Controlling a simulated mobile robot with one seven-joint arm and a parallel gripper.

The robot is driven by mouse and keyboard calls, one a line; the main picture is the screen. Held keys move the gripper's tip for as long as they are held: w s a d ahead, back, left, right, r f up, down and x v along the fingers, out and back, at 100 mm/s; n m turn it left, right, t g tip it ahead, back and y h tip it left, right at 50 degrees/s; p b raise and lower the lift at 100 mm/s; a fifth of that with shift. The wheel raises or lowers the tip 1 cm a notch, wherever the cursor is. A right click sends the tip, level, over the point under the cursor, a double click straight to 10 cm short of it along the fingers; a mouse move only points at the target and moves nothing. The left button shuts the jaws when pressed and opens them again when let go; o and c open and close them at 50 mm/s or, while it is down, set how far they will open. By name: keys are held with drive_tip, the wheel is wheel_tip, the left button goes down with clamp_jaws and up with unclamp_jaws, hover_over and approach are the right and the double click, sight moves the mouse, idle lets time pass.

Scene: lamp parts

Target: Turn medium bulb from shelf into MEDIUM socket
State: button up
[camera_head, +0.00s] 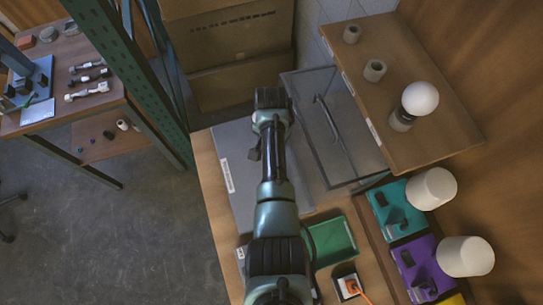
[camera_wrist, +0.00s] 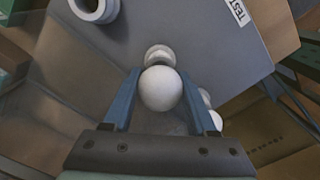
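A round white bulb (camera_wrist: 161,89) sits between the two blue fingers of my gripper (camera_wrist: 160,74) in the wrist view. The fingers appear to press on its sides. A pale ring-shaped part (camera_wrist: 160,54) shows just beyond the bulb; I cannot tell whether it is joined to it. In the head view my gripper (camera_head: 272,98) is over the far end of the grey surface, and the bulb is hidden there. Two other holders (camera_head: 352,33) (camera_head: 375,70) look empty. I cannot identify the MEDIUM socket.
A clear lidded case (camera_head: 325,125) stands right of my arm. Teal (camera_head: 390,220) and purple (camera_head: 412,262) units with white shades (camera_head: 431,188) (camera_head: 466,256) stand at lower right. A grey hollow cylinder (camera_wrist: 95,8) and small white round parts (camera_wrist: 215,119) show in the wrist view.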

drive_tip(key=o, duration=0.5)
drive_tip(key=shift+r, duration=0.1)
wheel_tip(320, 180, up, 13)
drive_tip(key=shift+f+b, duration=0.1)
drive_tip(key=shift+b, duration=0.65)
